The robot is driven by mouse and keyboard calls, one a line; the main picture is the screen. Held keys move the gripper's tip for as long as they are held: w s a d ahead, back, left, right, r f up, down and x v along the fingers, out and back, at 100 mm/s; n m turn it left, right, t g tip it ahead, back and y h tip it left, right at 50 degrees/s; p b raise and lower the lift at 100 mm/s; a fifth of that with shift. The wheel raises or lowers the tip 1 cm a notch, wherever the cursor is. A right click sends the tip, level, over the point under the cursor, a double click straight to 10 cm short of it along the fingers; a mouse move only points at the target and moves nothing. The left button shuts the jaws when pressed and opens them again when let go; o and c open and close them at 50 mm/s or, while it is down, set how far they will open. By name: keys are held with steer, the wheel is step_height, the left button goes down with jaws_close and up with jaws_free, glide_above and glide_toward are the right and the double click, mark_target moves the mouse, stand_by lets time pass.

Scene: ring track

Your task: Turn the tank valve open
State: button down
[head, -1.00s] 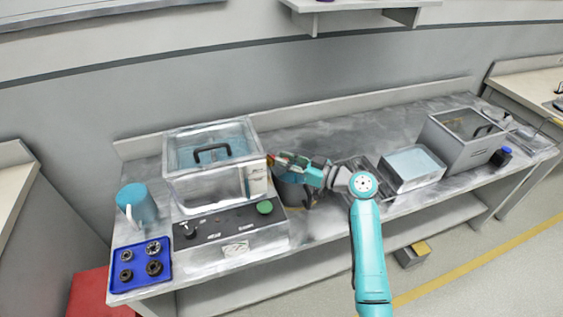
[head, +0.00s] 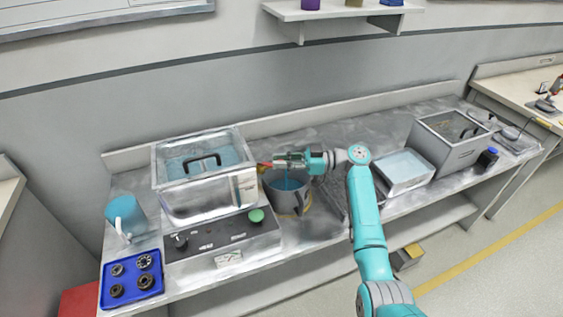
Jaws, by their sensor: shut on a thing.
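The tank (head: 178,205) is a clear-walled box with a blue top and a black handle, standing on a control base. The valve (head: 264,166) shows as a small red and yellow piece at the tank's right side. My gripper (head: 277,163) is shut on the valve, reaching in from the right, and its fingers hide most of it. A grey pot (head: 294,197) stands just below my gripper. A thin blue streak (head: 286,181) shows above and inside the pot; it looks like liquid running down.
The base has a black knob (head: 180,242) and a green button (head: 256,215). A blue tray (head: 131,294) with several dark round parts and a teal mug (head: 122,215) stand left.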

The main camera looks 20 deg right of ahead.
steer(key=c, duration=1.3)
jaws_free()
steer(key=v, duration=1.2)
